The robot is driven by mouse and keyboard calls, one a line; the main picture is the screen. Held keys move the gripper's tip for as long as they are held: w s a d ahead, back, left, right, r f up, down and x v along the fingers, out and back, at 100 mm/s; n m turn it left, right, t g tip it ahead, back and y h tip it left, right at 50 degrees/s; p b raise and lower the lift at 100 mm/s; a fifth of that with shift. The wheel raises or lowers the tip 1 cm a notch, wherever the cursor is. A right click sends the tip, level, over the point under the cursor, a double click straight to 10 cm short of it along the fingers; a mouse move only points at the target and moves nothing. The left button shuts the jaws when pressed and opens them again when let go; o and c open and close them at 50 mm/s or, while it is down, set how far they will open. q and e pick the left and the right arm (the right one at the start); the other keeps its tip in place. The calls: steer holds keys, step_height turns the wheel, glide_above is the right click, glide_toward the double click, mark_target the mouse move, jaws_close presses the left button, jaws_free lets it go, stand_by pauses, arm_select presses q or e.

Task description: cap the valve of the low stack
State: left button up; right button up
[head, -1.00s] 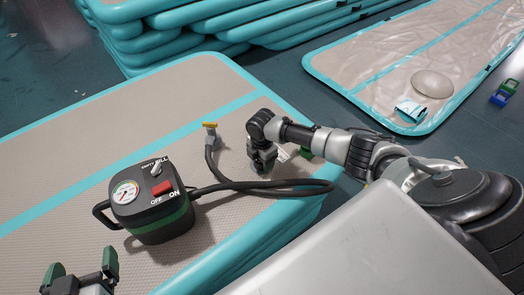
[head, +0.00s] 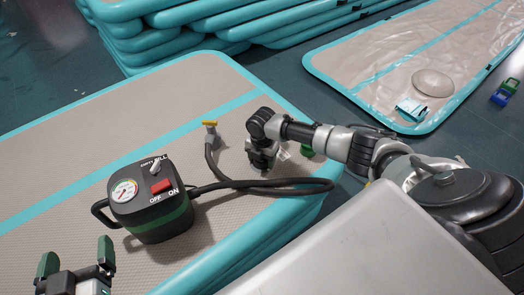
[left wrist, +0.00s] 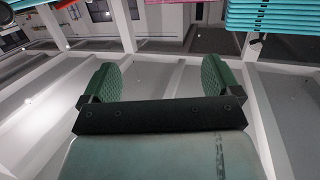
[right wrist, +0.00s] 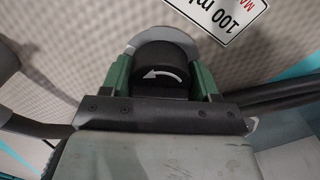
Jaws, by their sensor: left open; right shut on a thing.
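The low stack (head: 60,150) is the near pile of beige and turquoise mats. My right gripper (head: 262,162) points down at its top near the right edge. In the right wrist view its green fingers (right wrist: 165,82) are shut on a black cap (right wrist: 165,62) with a white curved arrow. A light grey rounded rim, likely the valve (right wrist: 150,38), shows behind the cap. The cap hides the valve's opening, and I cannot tell whether it is seated. My left gripper (head: 76,262) is open and empty at the lower left; its fingers also show apart in the left wrist view (left wrist: 160,82).
A black pump (head: 150,200) with a gauge and red switch stands on the low stack. Its hose (head: 270,183) loops close to my right gripper and ends in a yellow-topped nozzle (head: 210,132). A white label (right wrist: 225,12) lies beside the cap. A higher stack (head: 190,25) stands behind.

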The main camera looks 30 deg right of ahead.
steer(key=n, duration=0.4)
steer(key=shift+b, duration=0.4)
arm_select(q)
steer(key=shift+w+d+r+t+h, duration=0.15)
steer(key=shift+r+t+h, duration=0.1)
steer(key=shift+r+t, duration=0.35)
steer(key=shift+w+d+r+t+h, duration=0.1)
steer(key=shift+r+t+h, duration=0.15)
steer(key=shift+r+t, duration=0.3)
arm_select(e)
steer(key=shift+n, duration=0.6)
arm_select(q)
steer(key=shift+r, duration=0.1)
steer(key=shift+s+d+r+t+b, duration=0.1)
steer(key=shift+r+t+b, duration=0.1)
steer(key=shift+r+t, duration=0.3)
steer(key=shift+d+r+t+b, duration=0.1)
steer(key=shift+r+t+b, duration=0.05)
steer(key=shift+r+t, duration=0.25)
arm_select(e)
steer(key=n, duration=0.4)
steer(key=shift+n, duration=0.3)
steer(key=o, duration=1)
steer(key=shift+r, duration=0.1)
